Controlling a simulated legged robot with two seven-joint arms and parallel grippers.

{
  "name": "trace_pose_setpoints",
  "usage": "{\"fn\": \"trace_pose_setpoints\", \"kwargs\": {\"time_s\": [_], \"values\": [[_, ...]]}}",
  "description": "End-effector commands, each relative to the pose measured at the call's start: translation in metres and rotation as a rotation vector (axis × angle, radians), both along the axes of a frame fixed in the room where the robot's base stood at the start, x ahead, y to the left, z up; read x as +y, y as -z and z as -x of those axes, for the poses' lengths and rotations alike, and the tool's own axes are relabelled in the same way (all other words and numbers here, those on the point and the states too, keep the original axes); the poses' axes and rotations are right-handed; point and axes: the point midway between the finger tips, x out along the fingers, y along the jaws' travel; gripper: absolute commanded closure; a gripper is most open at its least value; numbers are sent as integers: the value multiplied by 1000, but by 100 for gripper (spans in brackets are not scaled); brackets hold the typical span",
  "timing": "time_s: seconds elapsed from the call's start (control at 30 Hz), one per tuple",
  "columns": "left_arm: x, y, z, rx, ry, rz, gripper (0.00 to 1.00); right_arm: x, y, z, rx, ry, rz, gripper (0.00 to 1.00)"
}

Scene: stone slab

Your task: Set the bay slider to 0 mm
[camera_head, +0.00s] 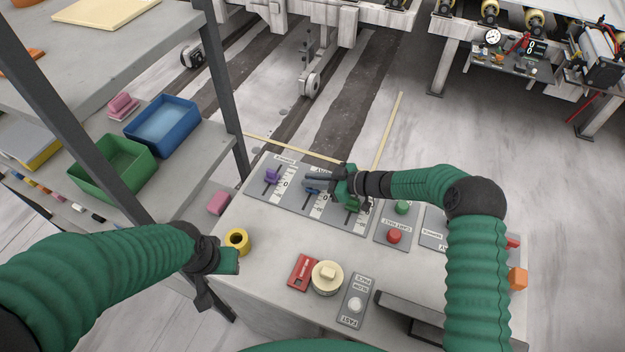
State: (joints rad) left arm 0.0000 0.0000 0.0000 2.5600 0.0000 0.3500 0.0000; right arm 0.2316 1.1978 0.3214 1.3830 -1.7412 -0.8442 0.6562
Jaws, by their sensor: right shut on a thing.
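A grey slider panel (257,187) lies on the slab, with several slots beside white number scales. A purple slider knob (271,176) stands in its left slot. My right gripper (316,185) reaches in from the right over the middle slot and is shut on a blue slider knob (312,190), which it partly covers. The right part of the panel is partly hidden under my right gripper and wrist. The labels are too small to tell which slider is the bay one. My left gripper (222,275) hangs at the slab's left edge, near a yellow ring; its jaws are unclear.
The stone slab (270,245) also bears a yellow ring (237,240), a red block (302,272), a cream round knob (327,278), a white button (355,306), and red (394,236) and green (402,207) buttons. A shelf with blue (162,122) and green (112,168) bins stands left.

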Motion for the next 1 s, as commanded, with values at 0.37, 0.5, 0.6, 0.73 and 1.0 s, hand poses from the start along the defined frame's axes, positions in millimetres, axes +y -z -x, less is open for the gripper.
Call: {"fn": "trace_pose_setpoints", "kwargs": {"time_s": [0.37,0.5,0.6,0.73,1.0], "values": [[0,0,0,0,0,0,64,-3,1,-1,0,5,5,100],[0,-1,0,0,0,0,64,-2,1,1,1,4,6,100],[0,-4,0,0,0,0,64,2,0,10,2,0,6,100],[0,-4,0,0,0,0,64,3,2,14,1,3,6,100],[0,-4,0,0,0,0,64,3,2,14,1,2,4,72]]}}
